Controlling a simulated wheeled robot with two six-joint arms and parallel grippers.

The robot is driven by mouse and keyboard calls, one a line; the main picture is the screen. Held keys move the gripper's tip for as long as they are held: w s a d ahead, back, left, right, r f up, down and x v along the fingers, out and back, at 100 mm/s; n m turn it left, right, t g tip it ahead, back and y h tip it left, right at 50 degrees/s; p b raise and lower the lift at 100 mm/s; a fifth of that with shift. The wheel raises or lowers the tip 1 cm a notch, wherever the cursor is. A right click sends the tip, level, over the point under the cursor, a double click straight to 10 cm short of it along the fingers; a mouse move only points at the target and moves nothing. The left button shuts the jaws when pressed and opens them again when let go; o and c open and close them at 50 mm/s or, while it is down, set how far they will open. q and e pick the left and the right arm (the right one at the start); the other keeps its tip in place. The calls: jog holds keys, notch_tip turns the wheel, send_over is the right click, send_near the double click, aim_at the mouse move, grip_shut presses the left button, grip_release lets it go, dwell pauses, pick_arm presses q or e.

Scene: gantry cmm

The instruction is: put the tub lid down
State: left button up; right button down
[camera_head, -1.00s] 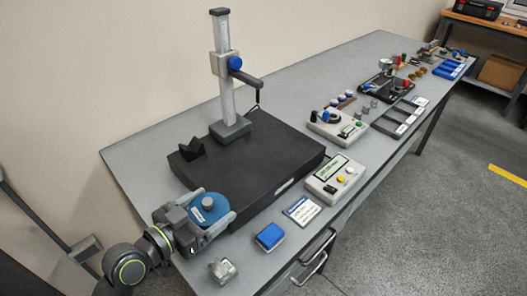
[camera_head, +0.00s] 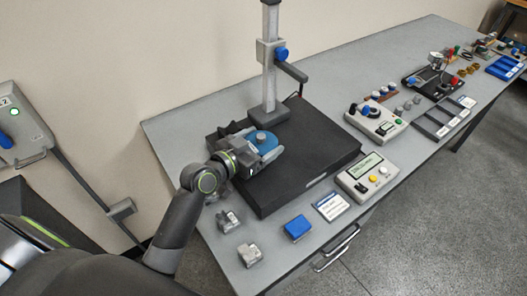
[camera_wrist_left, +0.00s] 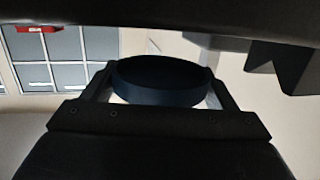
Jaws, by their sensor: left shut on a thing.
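The tub lid (camera_head: 269,146) is a round blue disc with a grey knob on top. My left gripper (camera_head: 264,149) is shut on it, with one finger on each side of the rim. The lid is held roughly level over the left part of the black granite plate (camera_head: 318,158); I cannot tell whether it touches the plate. In the left wrist view the lid (camera_wrist_left: 160,82) shows as a dark blue band between the two fingers. No tub can be made out. My right gripper is not in view.
A height gauge column (camera_head: 269,75) stands just behind the lid. A control box (camera_head: 367,178), a label card (camera_head: 331,206), a blue block (camera_head: 298,228) and two metal blocks (camera_head: 249,254) lie along the front. The plate's right part is bare.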

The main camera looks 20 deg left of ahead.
aim_at(261, 152)
pick_arm(q)
jog(key=shift+f, duration=1.85)
jog(key=shift+b, duration=0.3)
jog(key=shift+f, duration=0.2)
jog(key=o, duration=0.9)
jog(key=shift+o, duration=0.2)
jog(key=shift+r, duration=0.1)
